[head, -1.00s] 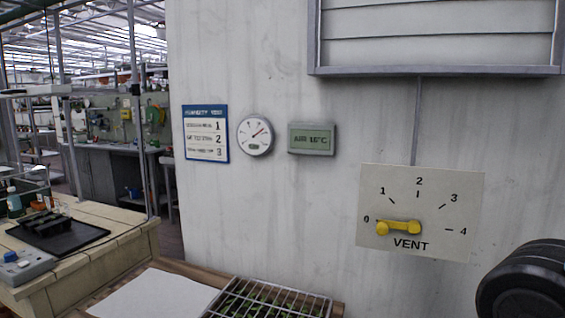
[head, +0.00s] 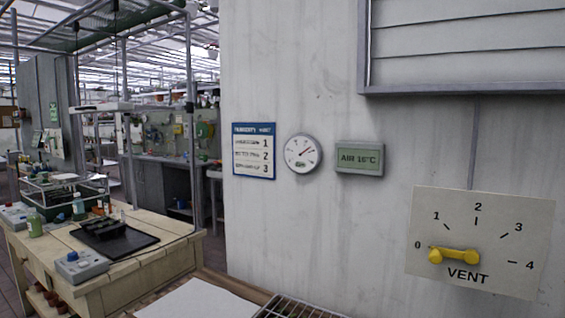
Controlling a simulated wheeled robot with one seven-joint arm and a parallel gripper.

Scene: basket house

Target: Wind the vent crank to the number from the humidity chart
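The vent dial plate (head: 510,205) is on the white wall at the right of the head view, marked 0 to 4 around an arc. Its yellow crank (head: 455,256) lies nearly level, with its knob end at the left near the 0 mark. The humidity chart (head: 254,151), white with a blue header, hangs on the wall at the centre. It has three lines numbered 1, 2 and 3; their small text is too blurred to read. The round dial gauge (head: 302,153) beside it has a needle pointing to the upper right. My gripper is not in view.
A grey display (head: 360,158) reads AIR 16°C. A louvred vent (head: 470,45) is above the crank plate. A wooden bench (head: 150,262) with a black tray and bottles stands at the left. A wire-topped tray (head: 295,308) and white sheet (head: 200,300) lie below the wall.

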